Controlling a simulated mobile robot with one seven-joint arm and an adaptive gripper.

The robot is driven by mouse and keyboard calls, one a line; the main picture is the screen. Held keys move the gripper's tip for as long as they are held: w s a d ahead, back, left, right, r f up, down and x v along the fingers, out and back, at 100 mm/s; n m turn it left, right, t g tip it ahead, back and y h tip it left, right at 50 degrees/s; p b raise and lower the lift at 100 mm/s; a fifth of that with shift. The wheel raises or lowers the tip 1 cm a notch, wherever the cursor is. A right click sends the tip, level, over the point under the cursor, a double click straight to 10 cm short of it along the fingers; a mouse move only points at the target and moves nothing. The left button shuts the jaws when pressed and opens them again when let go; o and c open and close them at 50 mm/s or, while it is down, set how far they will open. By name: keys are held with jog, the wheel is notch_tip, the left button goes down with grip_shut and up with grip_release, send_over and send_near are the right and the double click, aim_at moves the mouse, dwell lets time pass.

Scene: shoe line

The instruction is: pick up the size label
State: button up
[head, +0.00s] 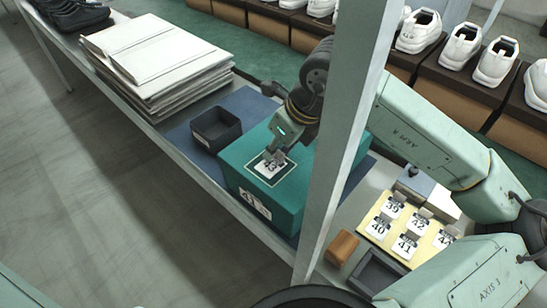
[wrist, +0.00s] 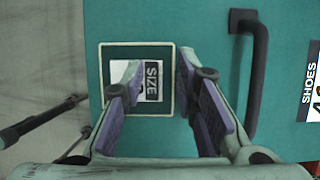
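The size label (head: 268,168), white with a dark number that looks like 43, lies in a dark square with a pale border on top of the teal shoe box (head: 240,180). In the wrist view the label (wrist: 152,82) shows the word SIZE, partly covered by the left finger. My gripper (head: 275,158) is directly over the label, pointing down. In the wrist view my gripper (wrist: 158,68) has its fingers apart, one over the label's left part and one just right of it. I cannot tell whether the fingertips touch the label.
A yellow board (head: 378,212) with several numbered labels lies right of the grey post (head: 345,140). A dark open tray (head: 215,128) stands left of the box, near stacked pale sheets (head: 155,60). A black handle (wrist: 258,75) is right of the fingers. White shoes stand behind.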

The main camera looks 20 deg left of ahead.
jog(key=shift+c, duration=0.3)
grip_shut()
jog(key=shift+r, duration=0.1)
notch_tip(320, 180, up, 10)
jog(key=b, duration=0.2)
dwell(0.4)
